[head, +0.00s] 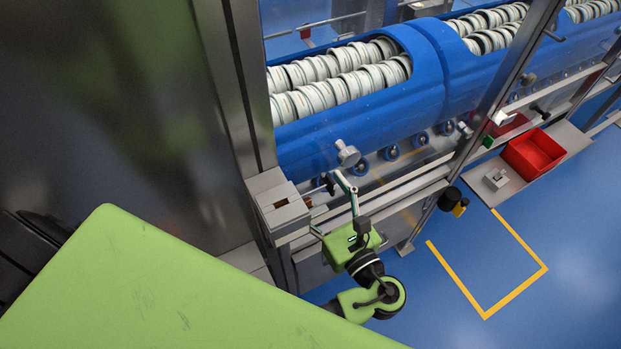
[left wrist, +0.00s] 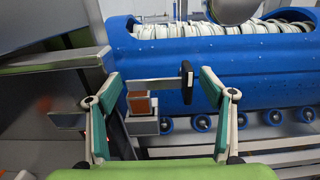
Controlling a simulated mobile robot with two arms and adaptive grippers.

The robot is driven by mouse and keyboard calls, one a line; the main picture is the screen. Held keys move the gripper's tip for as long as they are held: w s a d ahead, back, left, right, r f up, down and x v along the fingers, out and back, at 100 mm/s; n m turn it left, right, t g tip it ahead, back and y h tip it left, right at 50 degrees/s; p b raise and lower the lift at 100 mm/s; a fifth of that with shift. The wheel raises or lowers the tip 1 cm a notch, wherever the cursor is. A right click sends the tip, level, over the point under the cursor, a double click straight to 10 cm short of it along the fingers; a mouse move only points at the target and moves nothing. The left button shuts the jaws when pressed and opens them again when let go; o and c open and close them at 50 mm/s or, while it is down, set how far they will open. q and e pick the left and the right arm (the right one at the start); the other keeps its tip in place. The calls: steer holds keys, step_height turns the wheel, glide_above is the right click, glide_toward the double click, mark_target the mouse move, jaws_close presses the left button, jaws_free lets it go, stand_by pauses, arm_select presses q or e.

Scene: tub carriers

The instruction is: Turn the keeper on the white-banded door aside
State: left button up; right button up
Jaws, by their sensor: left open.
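My left gripper (head: 324,198) is open beside the grey post at the left end of the machine; its two teal-and-white fingers also show in the left wrist view (left wrist: 160,78). Between the fingers in that view is what looks like the keeper (left wrist: 155,84), a flat metal bar with an upright black end. It lies level, with a gap to each finger, and does not look gripped. An orange-brown block (left wrist: 140,104) sits just below it on a grey bracket. In the head view the keeper is small, partly behind a finger. I cannot make out a white band on the door for certain.
A blue tub (head: 370,115) holding rows of white rings lies behind the frame. A round grey knob (head: 347,155) sticks out above my gripper. A red bin (head: 534,153) stands on a shelf at right. Blue floor with yellow marking (head: 515,299) is clear.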

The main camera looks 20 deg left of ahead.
arm_select(q)
steer(key=shift+s+d+r, duration=0.1)
steer(key=shift+s+d, duration=0.05)
steer(key=c, duration=1.6)
steer(key=shift+r+m+p, duration=0.3)
steer(key=shift+m+p, duration=0.2)
steer(key=shift+p, duration=0.25)
steer(key=shift+r+m+p, duration=0.1)
steer(key=shift+m+p, duration=0.25)
steer(key=shift+m, duration=0.25)
steer(key=m, duration=0.3)
steer(key=shift+d+r, duration=0.1)
steer(key=shift+r, duration=0.25)
steer(key=shift+w+r+m, duration=0.2)
steer(key=shift+w+m, duration=0.05)
steer(key=shift+m, duration=0.55)
arm_select(e)
steer(key=shift+s+d+r, duration=0.1)
steer(key=shift+r, duration=0.9)
steer(key=shift+d, duration=0.25)
